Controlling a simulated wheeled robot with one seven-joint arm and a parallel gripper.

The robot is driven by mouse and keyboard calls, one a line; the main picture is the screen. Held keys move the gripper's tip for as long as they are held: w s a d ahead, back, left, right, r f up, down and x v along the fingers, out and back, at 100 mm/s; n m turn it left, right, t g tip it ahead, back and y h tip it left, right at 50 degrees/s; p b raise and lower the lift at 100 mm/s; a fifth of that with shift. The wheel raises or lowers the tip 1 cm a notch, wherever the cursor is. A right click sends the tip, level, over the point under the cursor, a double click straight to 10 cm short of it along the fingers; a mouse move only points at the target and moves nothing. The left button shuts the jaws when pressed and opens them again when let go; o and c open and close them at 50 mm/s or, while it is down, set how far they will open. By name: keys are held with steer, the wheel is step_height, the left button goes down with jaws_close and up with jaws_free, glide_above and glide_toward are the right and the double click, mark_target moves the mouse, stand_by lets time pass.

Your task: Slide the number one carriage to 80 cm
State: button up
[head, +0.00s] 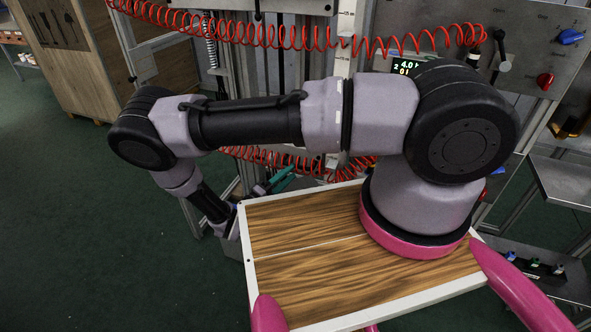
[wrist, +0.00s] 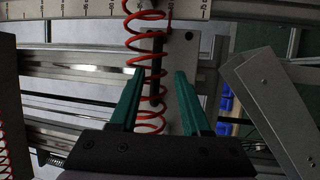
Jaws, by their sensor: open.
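My gripper (wrist: 160,76) has two teal fingers spread apart in the wrist view, with nothing held between them. A dark upright bar (wrist: 156,68) on a pale plate (wrist: 178,45) shows behind and between the fingers; this may be a carriage with its handle, but no number is readable. A red coiled hose (wrist: 135,45) runs in front of the plate. A scale strip (wrist: 190,9) with marks crosses the top; its figures are too small to read.
A red coiled hose (head: 270,35) spans the machine front. A lit display (head: 408,67) and a panel with blue (head: 570,36) and red (head: 545,81) knobs are at right. A wooden cabinet (head: 80,60) stands at left. Green floor (head: 90,230) is clear at lower left.

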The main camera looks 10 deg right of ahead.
steer(key=v, duration=0.6)
steer(key=shift+s+a, duration=0.25)
steer(key=shift+f, duration=0.1)
